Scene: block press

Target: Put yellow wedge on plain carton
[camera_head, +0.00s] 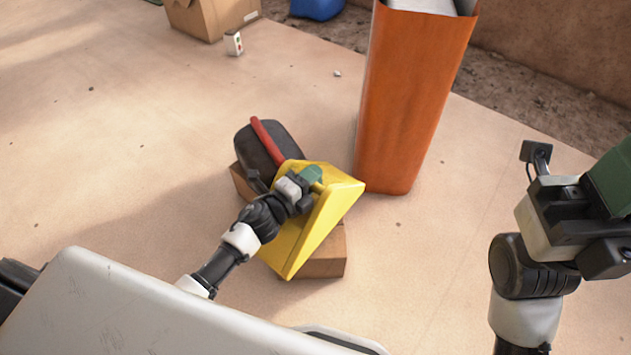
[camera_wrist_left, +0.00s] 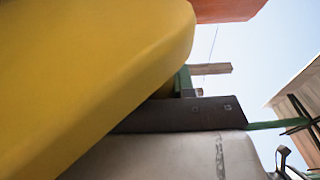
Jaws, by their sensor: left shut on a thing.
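The yellow wedge (camera_head: 328,212) is held tilted in my left gripper (camera_head: 312,180), which is shut on it near its upper edge. The wedge is above a plain brown carton (camera_head: 327,263), and hides much of it. I cannot tell whether they touch. In the left wrist view the wedge (camera_wrist_left: 80,70) fills the left side, very close. My right gripper (camera_head: 612,185) is at the right edge of the head view, partly cut off and away from the wedge; its jaws do not show clearly.
A dark object with a red bar (camera_head: 268,142) lies at the carton's far left end. A tall orange bin (camera_head: 410,95) stands just behind, to the right. A cardboard box (camera_head: 212,14) and a small white box (camera_head: 234,43) are far left. The floor at left is clear.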

